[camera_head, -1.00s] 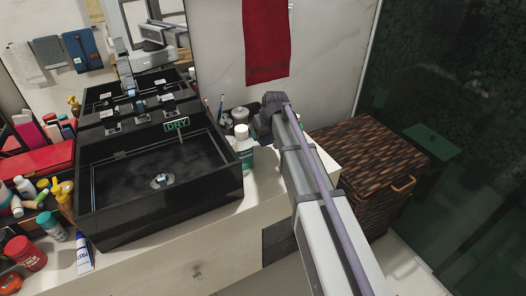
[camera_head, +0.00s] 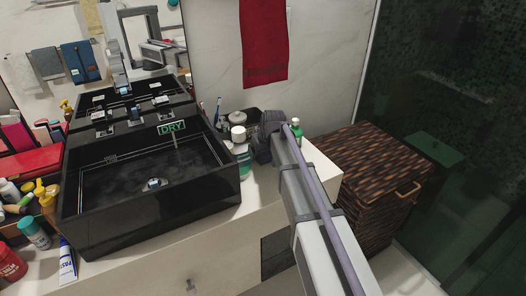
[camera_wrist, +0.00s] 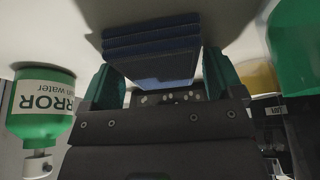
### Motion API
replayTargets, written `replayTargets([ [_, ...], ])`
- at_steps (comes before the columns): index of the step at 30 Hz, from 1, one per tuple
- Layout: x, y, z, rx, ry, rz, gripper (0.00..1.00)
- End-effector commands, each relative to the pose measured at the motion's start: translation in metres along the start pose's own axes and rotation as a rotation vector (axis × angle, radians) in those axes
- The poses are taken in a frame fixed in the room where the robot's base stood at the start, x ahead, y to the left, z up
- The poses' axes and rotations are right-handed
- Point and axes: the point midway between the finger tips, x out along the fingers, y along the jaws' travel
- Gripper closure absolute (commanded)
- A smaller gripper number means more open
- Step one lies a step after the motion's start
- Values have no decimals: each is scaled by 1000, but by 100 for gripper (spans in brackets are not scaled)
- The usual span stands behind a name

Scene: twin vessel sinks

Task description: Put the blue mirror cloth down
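The blue mirror cloth (camera_wrist: 150,48) shows in the wrist view as a folded stack of dark blue layers. My gripper (camera_wrist: 158,72) has one green-padded finger on each side of it, and both fingers appear to press its edges. The cloth is close to a pale surface and casts a shadow on it; I cannot tell whether it touches.
A green bottle labelled "MIRROR" (camera_wrist: 40,105) is left of my gripper in the wrist view. Bottles and jars (camera_head: 240,140) stand between the black sink (camera_head: 150,200) and my arm. A wicker hamper (camera_head: 375,175) is to the right. A red towel (camera_head: 264,45) hangs behind.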

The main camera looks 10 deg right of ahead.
Motion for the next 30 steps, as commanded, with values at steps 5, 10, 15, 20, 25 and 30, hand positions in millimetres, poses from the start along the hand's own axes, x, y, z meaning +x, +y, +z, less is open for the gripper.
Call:
replayTargets([
  [5,0,0,0,0,0,0,3],
  [10,-2,0,-1,0,0,0,3],
  [15,-28,0,-4,0,0,0,3],
  [20,-73,-1,-5,0,0,0,3],
  [25,-115,-1,-5,0,0,-1,3],
  [30,-126,-1,-2,0,0,-1,3],
])
